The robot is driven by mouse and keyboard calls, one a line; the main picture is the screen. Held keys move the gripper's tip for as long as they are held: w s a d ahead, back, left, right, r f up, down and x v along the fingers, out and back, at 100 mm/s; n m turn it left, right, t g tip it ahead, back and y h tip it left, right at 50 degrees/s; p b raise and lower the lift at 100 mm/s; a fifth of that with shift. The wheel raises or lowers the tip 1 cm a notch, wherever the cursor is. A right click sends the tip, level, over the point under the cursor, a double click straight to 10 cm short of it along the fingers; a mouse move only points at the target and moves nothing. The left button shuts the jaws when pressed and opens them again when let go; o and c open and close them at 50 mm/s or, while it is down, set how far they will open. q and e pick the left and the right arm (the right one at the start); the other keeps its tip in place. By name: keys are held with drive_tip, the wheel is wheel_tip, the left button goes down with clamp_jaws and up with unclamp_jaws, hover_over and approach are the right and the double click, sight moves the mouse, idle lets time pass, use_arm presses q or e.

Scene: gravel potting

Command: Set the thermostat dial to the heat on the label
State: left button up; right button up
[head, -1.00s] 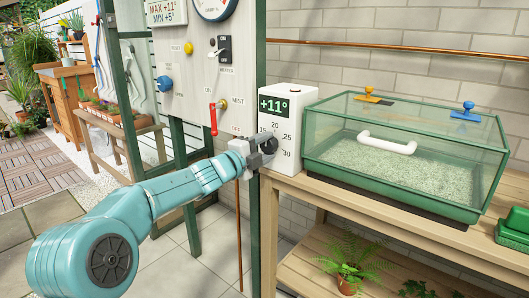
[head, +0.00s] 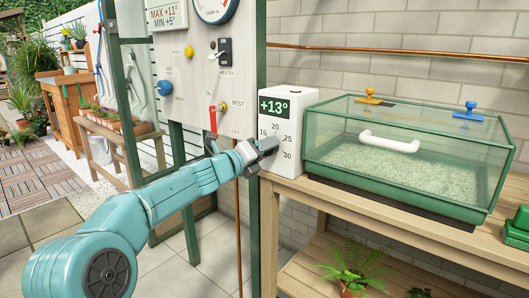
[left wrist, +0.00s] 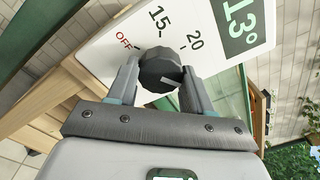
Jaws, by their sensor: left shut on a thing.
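The white thermostat box (head: 286,102) stands on the wooden bench beside the glass-lidded green case. Its display (head: 274,106) reads +13°. The dark dial shows in the left wrist view (left wrist: 160,68), with OFF, 15 and 20 printed around it. My left gripper (head: 264,147) is shut on the dial, one finger on each side of it in the left wrist view (left wrist: 160,82). In the head view the gripper hides most of the dial. I cannot read the dial's pointer clearly. No heat label is readable on the case. My right gripper is not in view.
The green case (head: 400,160) has a white handle and orange and blue knobs on top. A control board (head: 205,70) with switches and a red-handled lever (head: 212,120) stands left of the thermostat. A green post (head: 258,200) stands close to my left forearm.

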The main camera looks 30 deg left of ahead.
use_arm(q)
drive_tip(key=shift+m, duration=0.5)
drive_tip(key=o, duration=1)
drive_tip(key=shift+d, duration=0.1)
drive_tip(key=shift+o, duration=0.2)
drive_tip(key=s+a, duration=0.2)
drive_tip(key=s, duration=1.4)
drive_tip(key=shift+s, duration=0.15)
drive_tip(key=shift+d, duration=0.1)
